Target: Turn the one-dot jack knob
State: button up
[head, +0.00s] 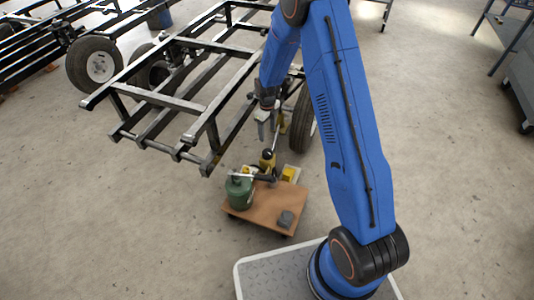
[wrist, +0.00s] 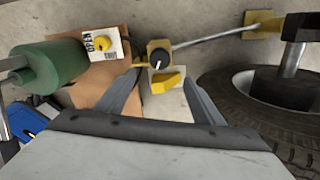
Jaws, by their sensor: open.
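A yellow wing-shaped knob (wrist: 166,83) on a pale plate shows in the wrist view, between my fingertips in the picture. A round yellow knob (wrist: 102,44) sits on a white plate marked OPEN, to the left of my fingers. I cannot make out dots on either, so I cannot tell which is the one-dot jack knob. My gripper (wrist: 161,76) is open and empty, its two grey fingers spread apart.
A green tank (head: 239,192) stands on the board's left. A black ball (wrist: 160,57) on a yellow block with a rod (wrist: 215,37) is just beyond my fingertips. A tire (wrist: 245,95) lies right of my gripper. The black trailer frame (head: 205,125) is left of my arm.

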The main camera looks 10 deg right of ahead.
aim_at(267, 152)
notch_tip(267, 152, down, 16)
jog(key=shift+f, duration=0.1)
dwell(0.5)
jog(key=c, duration=1.1)
